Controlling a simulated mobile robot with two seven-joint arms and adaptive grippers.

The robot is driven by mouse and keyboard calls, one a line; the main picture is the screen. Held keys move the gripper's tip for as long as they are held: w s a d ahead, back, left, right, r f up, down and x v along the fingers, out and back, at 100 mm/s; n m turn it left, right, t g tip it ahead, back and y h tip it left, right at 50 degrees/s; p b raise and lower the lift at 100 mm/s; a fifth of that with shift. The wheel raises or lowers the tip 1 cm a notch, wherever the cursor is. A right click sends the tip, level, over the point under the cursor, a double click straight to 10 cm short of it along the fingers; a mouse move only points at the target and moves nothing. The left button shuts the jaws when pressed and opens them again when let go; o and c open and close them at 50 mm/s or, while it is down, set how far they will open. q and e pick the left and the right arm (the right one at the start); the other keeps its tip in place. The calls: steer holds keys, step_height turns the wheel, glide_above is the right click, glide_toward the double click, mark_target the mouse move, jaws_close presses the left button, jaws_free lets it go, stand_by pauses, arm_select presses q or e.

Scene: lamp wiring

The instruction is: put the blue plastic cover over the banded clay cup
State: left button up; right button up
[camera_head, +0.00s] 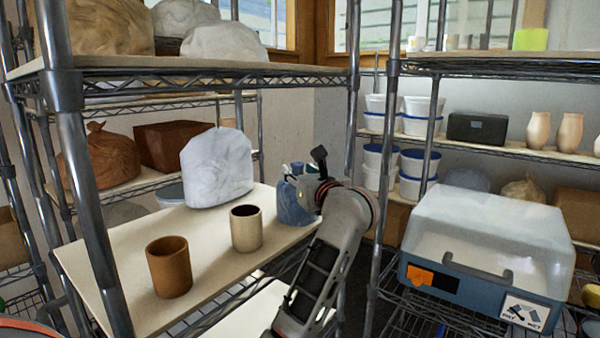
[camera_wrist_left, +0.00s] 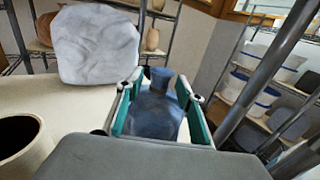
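The blue plastic cover (camera_head: 290,205) stands at the right end of the middle shelf board, partly hidden behind my arm. In the left wrist view the blue cover (camera_wrist_left: 155,115) lies between the teal fingers of my left gripper (camera_wrist_left: 162,90). The fingers are spread wide, one on each side of it; no clear squeeze shows. In the head view my left gripper (camera_head: 300,183) is at the cover's upper part. A brown clay cup (camera_head: 169,268) and a cream cup (camera_head: 246,230) stand upright and uncovered on the board. I cannot make out clear bands on either.
A whitish plastic-covered lump (camera_head: 216,168) stands behind the cups. Metal shelf posts (camera_head: 80,170) rise at the left front and near my arm at the right (camera_head: 385,150). A clear-lidded case (camera_head: 485,245) is on the right rack. The board's left front is bare.

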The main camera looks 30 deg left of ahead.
arm_select(q)
steer(key=v, duration=0.7)
steer(key=shift+s+d, duration=0.2)
